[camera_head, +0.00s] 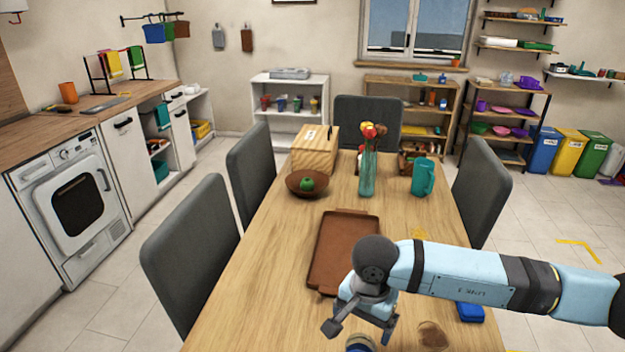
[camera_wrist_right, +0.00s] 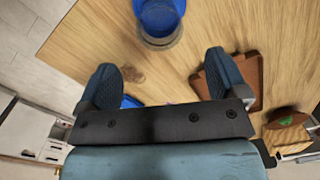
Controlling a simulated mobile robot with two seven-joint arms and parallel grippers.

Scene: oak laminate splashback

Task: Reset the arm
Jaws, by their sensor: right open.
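My right arm reaches in from the right in the head view. My right gripper (camera_head: 362,322) is over the near part of the wooden table (camera_head: 275,255), close to the front edge of the tray. In the right wrist view the two fingers of the right gripper (camera_wrist_right: 162,78) are spread apart with nothing between them. A blue, round container (camera_wrist_right: 158,16) stands on the table beyond the fingers; only its top shows in the head view (camera_head: 360,343). My left gripper is not in view.
A brown tray (camera_head: 343,247) lies on the table by my right arm. Behind it stand a bowl (camera_head: 299,188) with a green fruit, a wooden box (camera_head: 315,150), a flower vase (camera_head: 367,178) and a teal pitcher (camera_head: 423,177). A blue item (camera_head: 470,312) lies near my forearm. Chairs surround the table.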

